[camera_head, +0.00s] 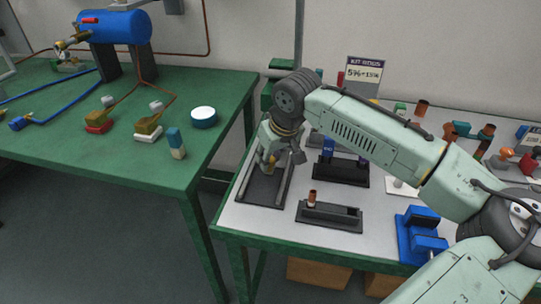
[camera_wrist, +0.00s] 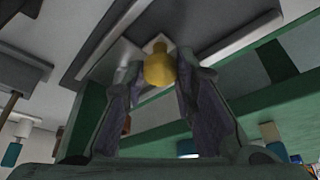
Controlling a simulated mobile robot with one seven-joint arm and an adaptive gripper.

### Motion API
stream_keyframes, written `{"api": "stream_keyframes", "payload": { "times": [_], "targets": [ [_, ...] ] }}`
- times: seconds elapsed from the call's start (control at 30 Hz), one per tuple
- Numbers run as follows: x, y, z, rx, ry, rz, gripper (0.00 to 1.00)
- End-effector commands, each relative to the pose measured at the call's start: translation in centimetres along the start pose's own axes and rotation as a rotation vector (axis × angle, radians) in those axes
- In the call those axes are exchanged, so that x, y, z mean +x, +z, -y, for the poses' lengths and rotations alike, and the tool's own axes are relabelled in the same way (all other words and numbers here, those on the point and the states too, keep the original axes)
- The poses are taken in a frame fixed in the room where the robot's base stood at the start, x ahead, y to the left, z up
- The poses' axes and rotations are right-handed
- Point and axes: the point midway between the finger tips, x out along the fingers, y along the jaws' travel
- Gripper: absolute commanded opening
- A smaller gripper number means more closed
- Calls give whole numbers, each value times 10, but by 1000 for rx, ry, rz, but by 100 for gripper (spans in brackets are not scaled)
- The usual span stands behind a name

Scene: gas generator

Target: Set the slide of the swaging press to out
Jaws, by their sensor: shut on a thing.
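A dark base with two long grey rails (camera_head: 264,191) lies at the left end of the grey-topped table; it looks like the swaging press. My gripper (camera_head: 271,158) is over the far part of this base, pointing down. In the wrist view, a yellow knob (camera_wrist: 159,68) sits between the fingertips of my gripper (camera_wrist: 160,78), in front of a light block and a dark plate. My gripper is shut on this knob. The slide under the knob is mostly hidden by my fingers, and I cannot tell its exact position along the rails.
A dark fixture with a copper-coloured piece (camera_head: 312,197) stands right of the base. A black stand with blue parts (camera_head: 341,170) is behind it, and a blue vise-like device (camera_head: 421,234) is at the front right. The green table (camera_head: 85,130) is across a gap to the left.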

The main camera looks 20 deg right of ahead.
Motion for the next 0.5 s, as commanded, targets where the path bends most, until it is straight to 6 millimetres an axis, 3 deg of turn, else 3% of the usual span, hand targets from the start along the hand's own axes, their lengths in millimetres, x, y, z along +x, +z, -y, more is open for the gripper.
{"api": "stream_keyframes", "payload": {
  "times": [0.3, 0.5],
  "targets": [
    [-18, 45, 51, -4, -7, 0, 0],
    [-24, 60, 66, -1, -3, 0, 0]
  ]
}}
